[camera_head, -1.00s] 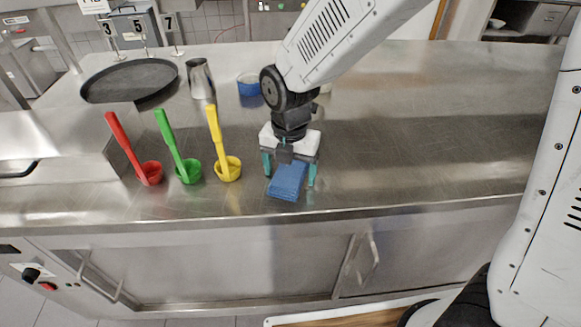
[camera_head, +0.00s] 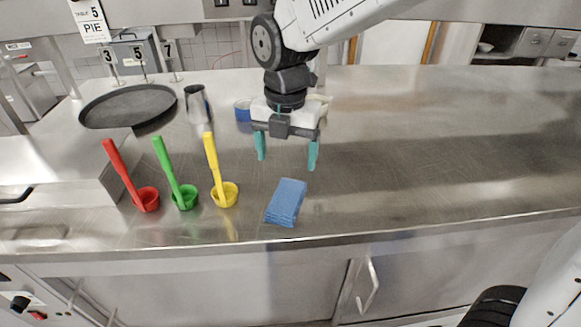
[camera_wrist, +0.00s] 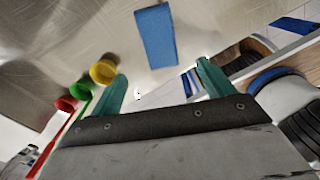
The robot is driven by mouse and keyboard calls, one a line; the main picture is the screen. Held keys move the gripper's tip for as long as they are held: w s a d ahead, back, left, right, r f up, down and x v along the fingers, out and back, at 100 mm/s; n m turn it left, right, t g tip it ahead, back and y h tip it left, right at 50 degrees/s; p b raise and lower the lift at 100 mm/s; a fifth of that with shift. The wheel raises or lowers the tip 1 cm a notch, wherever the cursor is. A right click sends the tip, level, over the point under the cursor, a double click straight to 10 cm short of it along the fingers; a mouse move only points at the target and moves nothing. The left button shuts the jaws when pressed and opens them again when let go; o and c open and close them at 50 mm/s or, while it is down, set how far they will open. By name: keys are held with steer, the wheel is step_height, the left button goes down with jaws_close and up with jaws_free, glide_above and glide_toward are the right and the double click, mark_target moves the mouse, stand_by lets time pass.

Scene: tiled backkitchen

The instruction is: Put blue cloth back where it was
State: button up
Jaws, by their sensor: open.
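The blue cloth (camera_head: 286,202) is a folded block lying on the steel counter near its front edge, right of the yellow ladle. It also shows in the wrist view (camera_wrist: 156,36), beyond the fingertips. My gripper (camera_head: 287,165) has its teal fingers spread wide and empty, above and a little behind the cloth, apart from it. In the wrist view the two fingers (camera_wrist: 161,70) stand apart with nothing between them.
Red (camera_head: 148,200), green (camera_head: 185,198) and yellow (camera_head: 224,195) ladles stand in a row left of the cloth. Behind them are a black round tray (camera_head: 128,106), a metal cup (camera_head: 197,104) and a blue container (camera_head: 243,112), partly hidden by my gripper. The counter's right side is clear.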

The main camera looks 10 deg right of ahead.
steer(key=s+d+r+m, duration=0.3)
steer(key=s+d+m, duration=0.1)
steer(key=d+m, duration=0.35)
steer(key=s+d+r+m, duration=0.3)
steer(key=s+d+m, duration=0.2)
steer(key=d+m, duration=0.3)
steer(key=s+d+f+m+t, duration=0.1)
steer(key=s+d+m, duration=0.4)
steer(key=s+m, duration=0.5)
steer(key=shift+d+m, duration=0.3)
steer(key=shift+m, duration=2.55)
